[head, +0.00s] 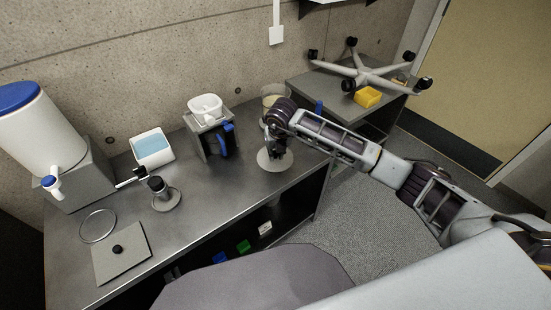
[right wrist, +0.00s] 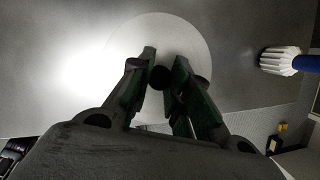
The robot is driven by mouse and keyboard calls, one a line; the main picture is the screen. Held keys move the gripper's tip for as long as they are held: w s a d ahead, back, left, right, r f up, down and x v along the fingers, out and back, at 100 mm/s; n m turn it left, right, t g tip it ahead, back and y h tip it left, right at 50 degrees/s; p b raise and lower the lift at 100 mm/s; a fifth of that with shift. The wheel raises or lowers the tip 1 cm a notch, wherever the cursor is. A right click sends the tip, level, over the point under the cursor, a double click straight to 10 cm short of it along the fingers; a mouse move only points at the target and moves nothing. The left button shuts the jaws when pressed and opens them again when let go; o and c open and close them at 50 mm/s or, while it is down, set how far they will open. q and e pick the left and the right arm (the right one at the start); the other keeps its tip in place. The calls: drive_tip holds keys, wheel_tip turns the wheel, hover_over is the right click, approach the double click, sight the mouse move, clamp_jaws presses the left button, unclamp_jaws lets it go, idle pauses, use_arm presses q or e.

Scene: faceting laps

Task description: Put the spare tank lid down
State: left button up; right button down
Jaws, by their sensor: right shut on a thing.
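A pale round lid (head: 285,163) is beneath my right gripper (head: 272,140) over the middle-right part of the grey counter. In the right wrist view, the pale disc (right wrist: 190,35) lies beyond the fingers, and its dark knob (right wrist: 160,78) is between the fingertips. My right gripper (right wrist: 160,70) is shut on this knob. The gripper and arm hide part of the lid in the head view. I cannot tell whether the lid touches the counter. My left gripper is not in view.
A square plate with a black knob (head: 120,257) and a thin ring (head: 98,226) lie at the counter's left. A white tub (head: 153,150), a grey stand (head: 199,129) and a clear cup stand behind. A brush (right wrist: 280,61) is right of the lid in the wrist view.

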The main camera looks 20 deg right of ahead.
sight(276, 155)
wheel_tip(276, 155, down, 3)
drive_tip(key=shift+f, duration=0.15)
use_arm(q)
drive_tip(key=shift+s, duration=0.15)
use_arm(e)
drive_tip(key=shift+f, duration=0.15)
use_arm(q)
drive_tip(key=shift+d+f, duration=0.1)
use_arm(e)
drive_tip(key=c, duration=1.3)
unclamp_jaws()
drive_tip(key=shift+f, duration=0.1)
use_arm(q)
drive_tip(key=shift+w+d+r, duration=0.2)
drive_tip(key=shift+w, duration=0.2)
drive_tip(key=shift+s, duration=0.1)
use_arm(e)
drive_tip(key=shift+s+r, duration=0.1)
drive_tip(key=shift+r, duration=0.4)
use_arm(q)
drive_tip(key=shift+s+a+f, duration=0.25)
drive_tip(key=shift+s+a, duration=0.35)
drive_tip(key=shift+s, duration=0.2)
use_arm(e)
drive_tip(key=shift+v, duration=5.6)
